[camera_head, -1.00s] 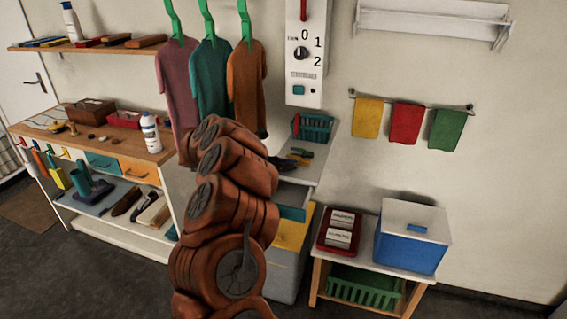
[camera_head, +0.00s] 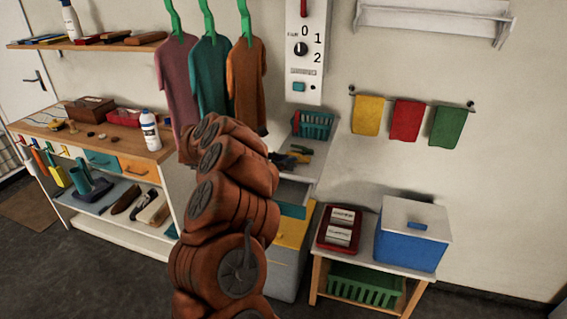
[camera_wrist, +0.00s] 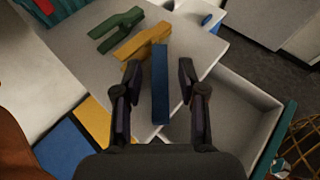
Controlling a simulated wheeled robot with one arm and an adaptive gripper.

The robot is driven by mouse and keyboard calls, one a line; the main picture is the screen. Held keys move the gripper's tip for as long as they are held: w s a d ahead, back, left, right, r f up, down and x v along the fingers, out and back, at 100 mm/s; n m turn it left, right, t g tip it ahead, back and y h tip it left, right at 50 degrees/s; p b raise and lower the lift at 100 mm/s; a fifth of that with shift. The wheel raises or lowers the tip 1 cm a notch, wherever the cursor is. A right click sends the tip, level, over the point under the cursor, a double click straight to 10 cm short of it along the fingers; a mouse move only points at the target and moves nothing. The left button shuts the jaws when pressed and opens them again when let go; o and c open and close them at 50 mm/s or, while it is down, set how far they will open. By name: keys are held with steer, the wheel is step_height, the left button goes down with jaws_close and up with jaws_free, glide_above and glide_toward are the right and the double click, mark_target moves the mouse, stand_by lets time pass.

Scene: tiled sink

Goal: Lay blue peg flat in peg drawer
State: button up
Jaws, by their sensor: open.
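In the wrist view, the blue peg (camera_wrist: 160,85) stands out between the two fingers of my open gripper (camera_wrist: 160,70), with a gap on each side. It reaches over the grey top, and I cannot tell whether it touches it. A yellow peg (camera_wrist: 143,40) and a green peg (camera_wrist: 117,28) lie on the grey top just beyond. An open, empty-looking grey drawer (camera_wrist: 240,115) with a teal front is to the right and below; its teal front also shows in the head view (camera_head: 293,210). My gripper is mostly hidden behind my arm in the head view.
A teal basket (camera_head: 315,125) stands at the back of the grey top. A yellow drawer front (camera_head: 291,233) is below the teal one. To the right, a low table bears a red tray (camera_head: 324,245) and a blue box (camera_head: 411,245).

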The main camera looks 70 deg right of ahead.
steer(key=shift+r, duration=0.1)
steer(key=shift+r+p, duration=0.1)
steer(key=shift+p, duration=0.2)
steer(key=shift+w+a, duration=0.15)
steer(key=b+v, duration=0.4)
steer(key=v, duration=0.7)
steer(key=shift+a+r+b, duration=0.2)
steer(key=shift+r+b, duration=0.05)
steer(key=shift+b, duration=0.1)
